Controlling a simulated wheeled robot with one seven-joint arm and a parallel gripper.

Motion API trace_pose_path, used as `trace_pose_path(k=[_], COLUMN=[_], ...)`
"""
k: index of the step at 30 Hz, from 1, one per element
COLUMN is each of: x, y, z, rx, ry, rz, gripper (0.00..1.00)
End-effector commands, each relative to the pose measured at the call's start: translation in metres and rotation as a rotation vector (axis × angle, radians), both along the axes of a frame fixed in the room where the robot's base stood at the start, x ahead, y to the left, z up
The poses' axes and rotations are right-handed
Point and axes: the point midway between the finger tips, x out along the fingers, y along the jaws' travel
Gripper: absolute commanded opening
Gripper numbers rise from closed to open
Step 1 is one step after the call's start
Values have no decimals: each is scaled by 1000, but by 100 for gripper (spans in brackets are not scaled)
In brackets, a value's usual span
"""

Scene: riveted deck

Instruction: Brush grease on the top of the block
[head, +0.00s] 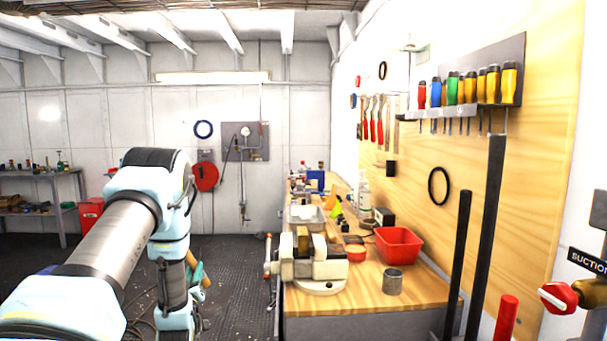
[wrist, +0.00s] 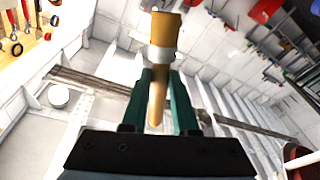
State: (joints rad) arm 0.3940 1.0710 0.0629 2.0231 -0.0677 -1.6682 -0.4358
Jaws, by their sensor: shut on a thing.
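The vise (head: 325,268), cream and dark, stands at the near left of the workbench. A brown-gold block (head: 303,240) shows upright between its jaws; its lower part is hidden. My gripper (wrist: 160,80), with teal fingers, is shut on the brush (wrist: 157,98). The brush has a wooden handle, a pale ferrule and tan bristles pointing away from my wrist. In the head view my gripper (head: 194,273) hangs low left of the bench, apart from the vise, partly hidden by my arm. A low orange-red round tin (head: 355,253) sits right of the vise; its contents are unclear.
The wooden bench (head: 350,300) also holds a red bin (head: 400,247), a grey can (head: 392,282), a white bottle (head: 364,190) and a pale tray (head: 306,222). Tools hang on the right wall panel. Dark upright bars (head: 486,240) stand at the near right. The floor left of the bench is mostly open.

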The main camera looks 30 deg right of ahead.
Motion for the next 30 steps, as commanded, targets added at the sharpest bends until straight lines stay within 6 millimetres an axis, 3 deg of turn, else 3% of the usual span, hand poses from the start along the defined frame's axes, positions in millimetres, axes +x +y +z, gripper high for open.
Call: trace_pose_path(k=[1,8,12,18,24,30], x=[4,7,-3,-30,-54,-61], y=[-28,-133,-195,-269,-311,-323], z=[19,97,147,215,259,271], rx=[9,63,90,118,136,142], ry=[-29,-133,-193,-271,-317,-331], rz=[-31,-128,-180,-248,-289,-301], gripper=[0,0,0,0,0,0])
